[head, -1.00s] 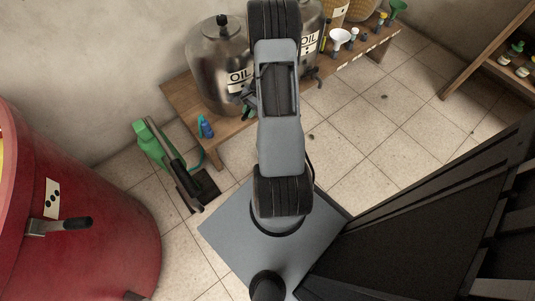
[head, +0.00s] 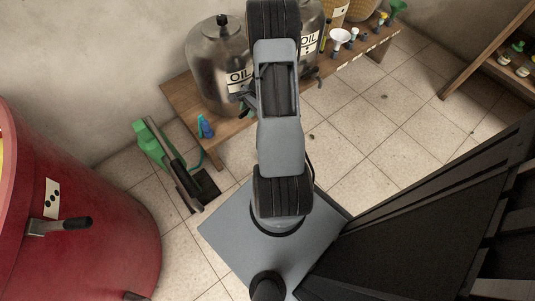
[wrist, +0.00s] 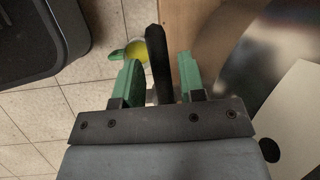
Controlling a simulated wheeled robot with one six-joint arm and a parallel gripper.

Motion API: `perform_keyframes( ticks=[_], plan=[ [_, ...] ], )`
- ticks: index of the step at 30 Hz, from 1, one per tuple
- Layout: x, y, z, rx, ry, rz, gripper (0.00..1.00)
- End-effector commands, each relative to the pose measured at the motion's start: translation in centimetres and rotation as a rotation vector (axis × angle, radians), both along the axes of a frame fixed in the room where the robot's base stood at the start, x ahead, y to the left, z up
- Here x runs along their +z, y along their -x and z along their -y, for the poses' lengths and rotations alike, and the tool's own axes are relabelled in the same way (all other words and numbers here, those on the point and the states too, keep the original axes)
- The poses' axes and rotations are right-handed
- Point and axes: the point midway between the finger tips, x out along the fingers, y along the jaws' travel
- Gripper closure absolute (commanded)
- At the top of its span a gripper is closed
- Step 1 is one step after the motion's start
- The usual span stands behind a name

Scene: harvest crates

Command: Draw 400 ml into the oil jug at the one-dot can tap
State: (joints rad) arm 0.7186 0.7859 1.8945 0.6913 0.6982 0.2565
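The one-dot oil can shows at its metal side (wrist: 295,35) on the right of the wrist view; its white label (wrist: 300,110) has one black dot visible and is cut off. In the head view the left oil can (head: 215,60) stands on the bench. My gripper (wrist: 160,75) is open, its green fingers on either side of a black tap lever (wrist: 158,60). A narrow gap shows on the right; contact on the left is unclear. A round yellow surface with a green piece beside it, apparently the oil jug (wrist: 132,50), lies below, partly hidden by finger and lever.
The wooden bench (head: 180,95) holds a second can, mostly behind my arm, and several funnels and small bottles. A blue item (head: 206,126) is at its left end. A red drum (head: 110,190) stands at left, a shelf (head: 475,65) at right.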

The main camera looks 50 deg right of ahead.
Motion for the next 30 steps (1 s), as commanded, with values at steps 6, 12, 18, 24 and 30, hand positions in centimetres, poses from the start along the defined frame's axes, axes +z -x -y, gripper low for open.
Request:
perform_keyframes(
  ticks=[6, 12, 18, 24, 30],
  plan=[
    [0.0, 0.0, 0.0, 0.001, 0.0, 0.0, 0.5],
    [0.0, 0.0, -0.2, 0.002, -0.001, 0.0, 0.5],
    [0.0, 0.0, -1.3, 0.003, 0.001, 0.001, 0.5],
    [0.0, 0.1, -2.6, 0.003, 0.0, 0.0, 0.5],
    [0.0, 0.1, -3.8, 0.003, 0.0, 0.001, 0.5]
  ],
)
